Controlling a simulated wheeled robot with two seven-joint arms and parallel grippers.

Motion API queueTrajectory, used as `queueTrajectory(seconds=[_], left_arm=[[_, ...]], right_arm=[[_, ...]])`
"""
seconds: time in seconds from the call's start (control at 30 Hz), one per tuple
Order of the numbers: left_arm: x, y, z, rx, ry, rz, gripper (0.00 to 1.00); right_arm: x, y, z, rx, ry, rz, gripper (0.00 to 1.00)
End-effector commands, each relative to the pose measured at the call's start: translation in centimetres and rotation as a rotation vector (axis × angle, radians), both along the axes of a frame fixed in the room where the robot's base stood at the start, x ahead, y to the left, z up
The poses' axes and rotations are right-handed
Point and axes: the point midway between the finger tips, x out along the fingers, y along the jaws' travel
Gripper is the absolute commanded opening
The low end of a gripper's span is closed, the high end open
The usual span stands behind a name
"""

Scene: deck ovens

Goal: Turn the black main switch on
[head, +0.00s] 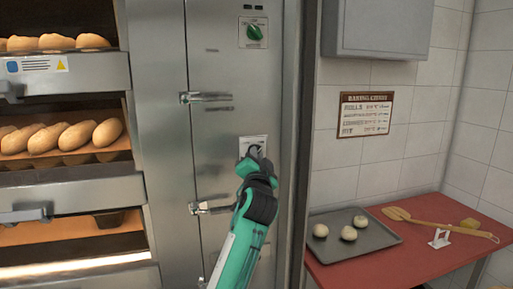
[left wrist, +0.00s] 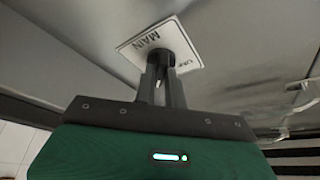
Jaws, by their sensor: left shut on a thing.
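The white plate lettered MAIN (left wrist: 140,44) is on the steel oven panel; in the head view the plate (head: 247,141) is partly covered by my gripper. My left gripper (left wrist: 162,66) is shut on the black main switch (left wrist: 160,54) in front of this plate; in the head view my left gripper (head: 255,157) reaches up to it from below. The fingers hide most of the switch, so I cannot tell its turned position. My right gripper is not in view.
A green rotary switch (head: 254,33) sits higher on the panel. Two metal latches (head: 205,97) stick out left of the gripper. Oven decks with bread (head: 75,137) are at the left. A red table (head: 390,265) with a dough tray (head: 378,239) stands at the right.

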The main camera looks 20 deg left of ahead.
Motion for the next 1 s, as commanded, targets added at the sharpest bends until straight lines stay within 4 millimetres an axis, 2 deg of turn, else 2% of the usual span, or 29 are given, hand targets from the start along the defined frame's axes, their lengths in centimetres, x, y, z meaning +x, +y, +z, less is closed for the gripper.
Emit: queueTrajectory(seconds=[0.13, 0.6, 0.63, 0.73, 1.0], left_arm=[[-0.03, 0.05, 0.28, 0.025, 0.015, 0.0, 0.0], [-0.03, 0.04, 0.17, 0.036, 0.02, 0.001, 0.0], [-0.03, 0.04, 0.17, 0.036, 0.02, 0.001, 0.16], [-0.02, 0.04, 0.14, 0.036, 0.021, 0.0, 0.34], [-0.05, 0.02, 0.04, 0.035, 0.022, 0.0, 0.34]], right_arm=[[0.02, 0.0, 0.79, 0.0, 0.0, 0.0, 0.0], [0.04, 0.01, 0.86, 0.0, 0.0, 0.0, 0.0], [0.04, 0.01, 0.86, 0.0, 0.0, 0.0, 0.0], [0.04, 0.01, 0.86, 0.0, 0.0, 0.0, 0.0], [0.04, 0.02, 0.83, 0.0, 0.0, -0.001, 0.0]])
